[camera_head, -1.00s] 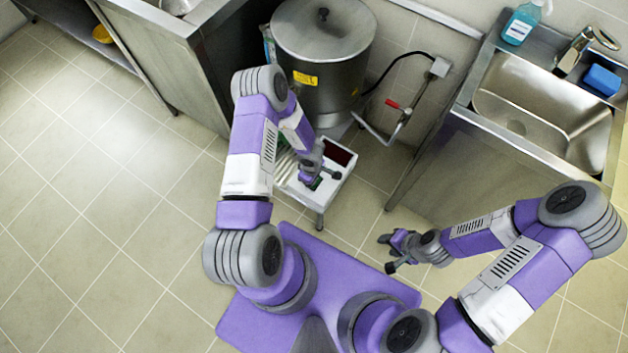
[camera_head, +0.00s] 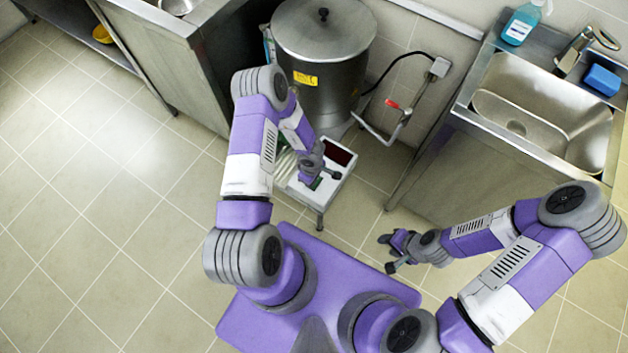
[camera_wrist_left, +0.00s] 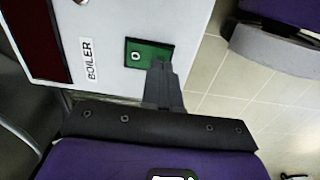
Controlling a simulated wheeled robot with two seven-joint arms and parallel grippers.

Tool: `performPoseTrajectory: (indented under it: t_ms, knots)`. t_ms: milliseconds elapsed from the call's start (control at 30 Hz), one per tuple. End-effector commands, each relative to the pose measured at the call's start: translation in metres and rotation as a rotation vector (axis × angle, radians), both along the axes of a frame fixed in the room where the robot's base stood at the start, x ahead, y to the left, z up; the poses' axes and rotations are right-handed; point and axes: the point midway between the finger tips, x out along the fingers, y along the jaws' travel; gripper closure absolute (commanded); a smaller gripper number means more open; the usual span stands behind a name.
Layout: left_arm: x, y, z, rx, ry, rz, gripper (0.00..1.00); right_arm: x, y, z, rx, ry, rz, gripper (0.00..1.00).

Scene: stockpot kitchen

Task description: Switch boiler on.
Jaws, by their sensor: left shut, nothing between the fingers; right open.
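A white control box (camera_head: 341,180) with a dark red display (camera_head: 338,152) stands low in front of a large steel boiler pot (camera_head: 325,95). In the left wrist view the box carries a "BOILER" label (camera_wrist_left: 90,60) and a green switch plate (camera_wrist_left: 136,57) marked "0". My left gripper (camera_wrist_left: 161,72) is shut and empty, its fingertips over the right part of the green plate, hiding that part. I cannot tell if they touch it. My right gripper (camera_head: 389,254) is open and empty above the floor, right of the box.
A tap pipe with a red lever (camera_head: 393,104) stands right of the pot. A steel sink (camera_head: 540,105) with a soap bottle (camera_head: 521,24) and blue sponge (camera_head: 602,80) is at the right. A steel counter (camera_head: 165,60) is at the left. The left floor is clear.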

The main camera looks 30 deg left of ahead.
Motion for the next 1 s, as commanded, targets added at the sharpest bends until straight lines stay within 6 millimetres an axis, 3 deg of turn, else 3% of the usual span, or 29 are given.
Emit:
performPoseTrajectory:
  t_ms: [1000]
  knots:
    - [0.0000, -0.0001, -0.0060, 0.000, 0.000, 0.000, 1.00, -0.0001, 0.0001, -0.0041, 0.000, 0.000, 0.000, 0.55]
